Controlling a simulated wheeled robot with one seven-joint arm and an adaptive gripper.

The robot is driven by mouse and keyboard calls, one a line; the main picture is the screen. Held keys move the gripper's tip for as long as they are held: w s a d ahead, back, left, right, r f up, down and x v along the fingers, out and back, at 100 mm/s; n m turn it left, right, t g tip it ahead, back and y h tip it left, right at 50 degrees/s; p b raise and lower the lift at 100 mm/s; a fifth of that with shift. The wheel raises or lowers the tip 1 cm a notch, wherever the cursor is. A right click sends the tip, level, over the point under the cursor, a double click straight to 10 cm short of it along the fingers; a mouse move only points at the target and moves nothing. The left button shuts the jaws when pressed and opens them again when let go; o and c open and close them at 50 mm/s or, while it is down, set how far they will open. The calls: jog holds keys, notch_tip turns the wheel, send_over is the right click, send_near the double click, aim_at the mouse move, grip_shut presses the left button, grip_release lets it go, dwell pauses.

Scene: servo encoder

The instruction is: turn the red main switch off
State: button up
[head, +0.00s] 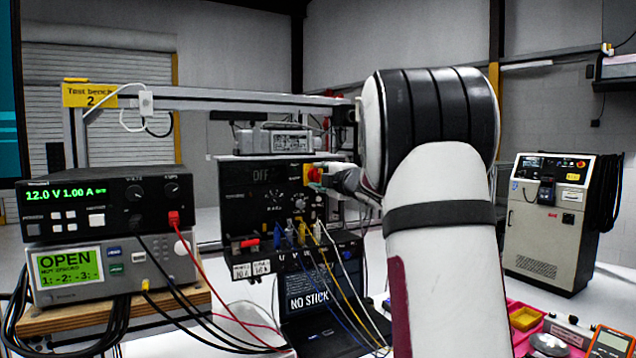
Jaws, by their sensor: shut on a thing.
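The red main switch (314,174) sits on a yellow plate (306,170) at the upper right of a black drive unit's front panel (240,202). My gripper (325,175) reaches in from the right, its fingers at the red knob and shut on it. The fingers and my arm hide part of the knob, so its exact angle cannot be told.
Colored leads plug into the panel's lower edge. A laptop (325,330) showing "NO STICK" stands below. A power supply (108,203) and a tester (75,267) reading "OPEN" are stacked at left. A multimeter (608,342) and trays lie at lower right.

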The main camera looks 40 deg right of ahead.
jog(key=shift+n, duration=0.4)
jog(key=o, duration=1.2)
jog(key=shift+c, duration=0.2)
jog(key=v, duration=1.2)
